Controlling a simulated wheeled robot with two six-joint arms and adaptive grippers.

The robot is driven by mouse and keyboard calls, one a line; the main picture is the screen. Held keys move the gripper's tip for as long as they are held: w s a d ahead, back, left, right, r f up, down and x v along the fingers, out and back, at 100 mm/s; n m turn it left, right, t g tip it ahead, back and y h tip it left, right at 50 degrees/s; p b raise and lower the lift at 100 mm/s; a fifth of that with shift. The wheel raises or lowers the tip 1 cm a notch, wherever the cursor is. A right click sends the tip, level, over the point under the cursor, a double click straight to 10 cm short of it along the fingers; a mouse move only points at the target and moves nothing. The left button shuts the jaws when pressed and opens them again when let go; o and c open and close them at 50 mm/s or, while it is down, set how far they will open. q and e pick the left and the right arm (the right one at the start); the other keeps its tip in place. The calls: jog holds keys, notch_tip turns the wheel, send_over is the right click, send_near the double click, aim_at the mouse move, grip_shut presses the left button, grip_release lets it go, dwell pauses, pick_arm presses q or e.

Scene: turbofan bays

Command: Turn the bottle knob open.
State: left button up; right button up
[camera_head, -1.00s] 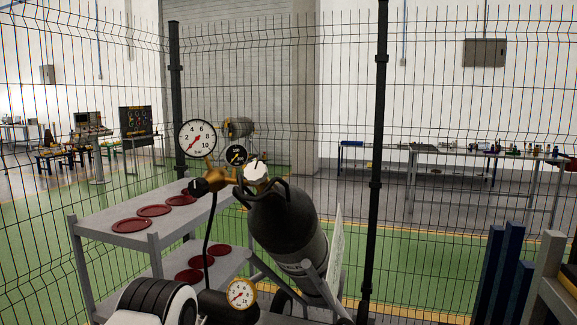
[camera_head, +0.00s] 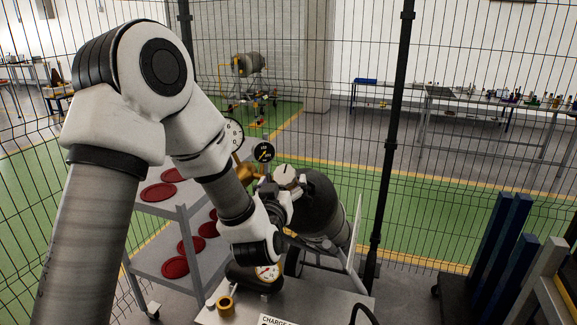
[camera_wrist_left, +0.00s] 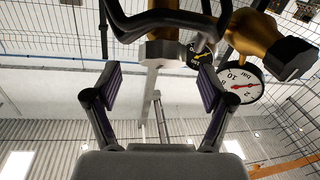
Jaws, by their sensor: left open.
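The dark gas bottle (camera_head: 318,205) lies tilted on its cart, with a white knob (camera_head: 286,174) at its valve end. My left arm reaches across from the left, and my left gripper (camera_head: 276,200) is close to the knob, partly hidden by its own wrist. In the left wrist view the two fingers (camera_wrist_left: 158,88) stand wide apart with nothing clearly held between them. A black curved guard bar (camera_wrist_left: 150,22) and the brass regulator (camera_wrist_left: 252,38) lie just beyond the fingertips. I cannot tell whether the fingers touch the knob. My right gripper is not in view.
A large dial gauge (camera_head: 233,133) and a small black gauge (camera_head: 264,152) sit beside the valve; the large one is partly behind my arm. A grey shelf cart with red plates (camera_head: 158,192) stands left. A wire fence with a dark post (camera_head: 390,130) is behind.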

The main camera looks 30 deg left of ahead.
aim_at(284, 177)
pick_arm(q)
jog(key=x, duration=0.2)
jog(key=p+x, duration=0.1)
jog(key=x, duration=0.1)
jog(key=shift+a, duration=0.25)
jog(key=shift+s+d, duration=0.1)
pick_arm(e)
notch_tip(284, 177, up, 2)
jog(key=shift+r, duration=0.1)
pick_arm(q)
jog(key=shift+c, duration=0.4)
jog(key=c, duration=1.1)
